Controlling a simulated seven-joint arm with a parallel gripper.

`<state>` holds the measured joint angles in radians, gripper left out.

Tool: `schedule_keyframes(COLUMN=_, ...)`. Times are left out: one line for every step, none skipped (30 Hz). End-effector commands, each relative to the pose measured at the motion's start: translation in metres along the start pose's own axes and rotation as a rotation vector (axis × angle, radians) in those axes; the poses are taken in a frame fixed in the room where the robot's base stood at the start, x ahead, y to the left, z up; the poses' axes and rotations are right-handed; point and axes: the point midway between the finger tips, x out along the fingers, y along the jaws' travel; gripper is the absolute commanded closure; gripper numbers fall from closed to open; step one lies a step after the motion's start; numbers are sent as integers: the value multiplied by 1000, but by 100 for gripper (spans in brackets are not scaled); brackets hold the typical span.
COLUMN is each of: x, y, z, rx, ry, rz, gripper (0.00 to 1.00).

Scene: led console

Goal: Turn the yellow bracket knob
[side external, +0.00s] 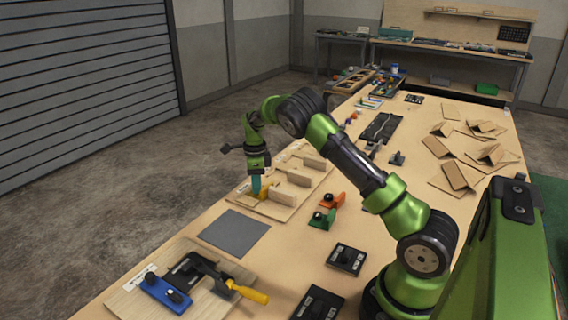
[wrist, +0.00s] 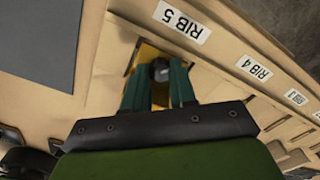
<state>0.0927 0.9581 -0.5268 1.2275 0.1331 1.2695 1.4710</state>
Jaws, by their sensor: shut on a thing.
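The yellow bracket (side external: 264,194) sits on the wooden rib board (side external: 279,211), at its near end. In the wrist view the yellow bracket (wrist: 148,52) lies between my fingers, beside the label "RIB 5" (wrist: 182,22). Its dark round knob (wrist: 159,69) is between the two green fingertips. My gripper (side external: 256,186) points down over the bracket, and in the wrist view my gripper (wrist: 158,82) is shut on the knob. The fingers hide the knob in the side view.
Orange (side external: 332,200) and green (side external: 321,218) brackets with dark knobs stand right of the board. A grey mat (side external: 234,232) lies nearer. A blue block (side external: 165,292) and a yellow-handled tool (side external: 248,291) are at the near end. Upright wooden ribs (side external: 299,178) rise close to my gripper.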

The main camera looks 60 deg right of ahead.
Motion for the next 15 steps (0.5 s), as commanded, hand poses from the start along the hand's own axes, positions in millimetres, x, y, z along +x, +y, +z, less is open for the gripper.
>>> schedule_keyframes(x=1, y=0, z=0, rx=-14, ry=0, rz=0, gripper=100)
schedule_keyframes(x=1, y=0, z=0, rx=-20, ry=1, rz=0, gripper=100)
schedule_keyframes(x=2, y=0, z=0, rx=-26, ry=1, rz=0, gripper=100)
schedule_keyframes(x=2, y=0, z=0, rx=-31, ry=1, rz=0, gripper=100)
schedule_keyframes(x=2, y=0, z=0, rx=-35, ry=1, rz=0, gripper=100)
schedule_keyframes(x=2, y=0, z=0, rx=-39, ry=1, rz=0, gripper=100)
schedule_keyframes(x=2, y=0, z=0, rx=-41, ry=1, rz=0, gripper=100)
schedule_keyframes(x=2, y=0, z=0, rx=-42, ry=1, rz=0, gripper=100)
schedule_keyframes(x=2, y=0, z=0, rx=-44, ry=1, rz=0, gripper=100)
schedule_keyframes(x=2, y=0, z=0, rx=-44, ry=1, rz=0, gripper=100)
schedule_keyframes(x=2, y=0, z=0, rx=-44, ry=1, rz=0, gripper=100)
schedule_keyframes(x=2, y=0, z=0, rx=-44, ry=1, rz=0, gripper=100)
schedule_keyframes(x=2, y=0, z=0, rx=-44, ry=1, rz=0, gripper=100)
schedule_keyframes(x=2, y=0, z=0, rx=-44, ry=1, rz=0, gripper=100)
schedule_keyframes(x=2, y=0, z=0, rx=-44, ry=1, rz=0, gripper=100)
